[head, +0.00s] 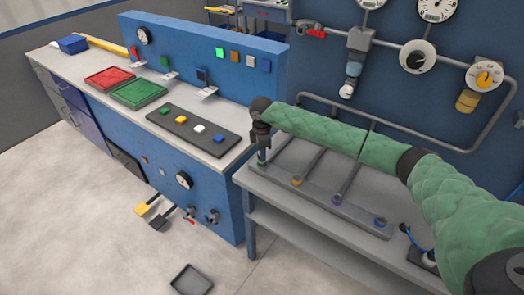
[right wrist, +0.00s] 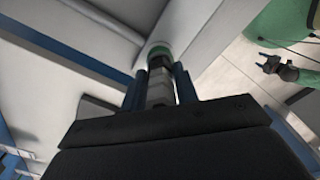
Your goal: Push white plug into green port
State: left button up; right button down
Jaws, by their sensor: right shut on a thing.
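My right gripper (head: 262,154) points down over the left end of the grey pipe rack in the head view. In the right wrist view its two dark fingers (right wrist: 160,84) are shut on a white-grey cylindrical plug (right wrist: 158,88). The green port (right wrist: 158,51) shows as a green ring at the plug's far end, in line with it. I cannot tell how deep the plug sits in it. My left gripper (right wrist: 270,64) is small in the right wrist view, away from the rack, with its fingers apart and nothing seen between them.
The rack also has orange (head: 297,181), purple (head: 336,200) and blue (head: 380,222) ports. A blue panel bench (head: 210,190) with red (head: 109,77) and green (head: 138,92) trays stands to the left. Wall pipes and gauges are behind. A dark tray (head: 191,280) lies on the floor.

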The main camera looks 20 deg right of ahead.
jog(key=shift+f, duration=0.65)
jog(key=c, duration=1)
grip_release()
